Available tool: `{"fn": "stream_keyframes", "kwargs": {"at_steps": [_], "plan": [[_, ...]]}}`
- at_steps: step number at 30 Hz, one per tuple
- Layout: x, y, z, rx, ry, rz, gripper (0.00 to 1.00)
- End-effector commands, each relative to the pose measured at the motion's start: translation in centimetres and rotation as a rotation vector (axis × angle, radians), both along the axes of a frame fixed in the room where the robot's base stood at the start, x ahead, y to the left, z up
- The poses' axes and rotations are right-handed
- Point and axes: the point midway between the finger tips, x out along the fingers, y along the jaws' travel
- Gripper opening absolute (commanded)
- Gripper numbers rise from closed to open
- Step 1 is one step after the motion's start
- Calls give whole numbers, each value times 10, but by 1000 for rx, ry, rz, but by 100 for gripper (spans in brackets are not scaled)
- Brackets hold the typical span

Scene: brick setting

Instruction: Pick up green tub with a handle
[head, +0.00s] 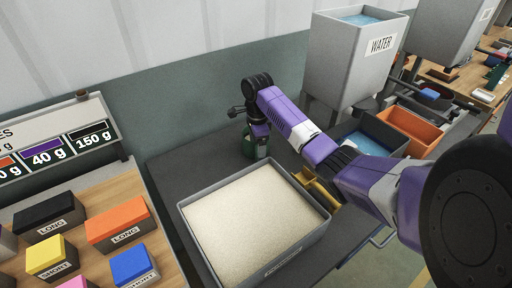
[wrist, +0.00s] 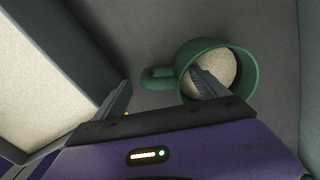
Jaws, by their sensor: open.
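The green tub (wrist: 248,62) has a handle (wrist: 156,78) on its left side in the wrist view and pale grainy material inside. In the head view the tub (head: 248,149) stands on the dark grey surface behind the large tray, partly hidden by my arm. My gripper (wrist: 160,80) is open. One finger lies left of the handle; the other overlaps the tub's mouth, so the handle is between them. I cannot tell how deep that finger reaches into the tub. In the head view my gripper (head: 258,131) is directly over the tub.
A grey tray (head: 282,266) of pale grains stands close to the tub and also shows in the wrist view (wrist: 78,48). A wall rises behind. A grey water hopper (head: 340,75) stands right. Coloured blocks (head: 118,222) lie on the wooden board at left.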

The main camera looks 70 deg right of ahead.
Motion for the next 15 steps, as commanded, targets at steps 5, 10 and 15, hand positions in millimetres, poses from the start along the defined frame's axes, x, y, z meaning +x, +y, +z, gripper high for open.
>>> {"fn": "stream_keyframes", "kwargs": {"at_steps": [5, 10, 15], "plan": [[0, 1, -24, 0, 3, -1, 83], [1, 1, -32, -1, 1, 0, 83], [1, 1, -32, -1, 1, 0, 83]]}}
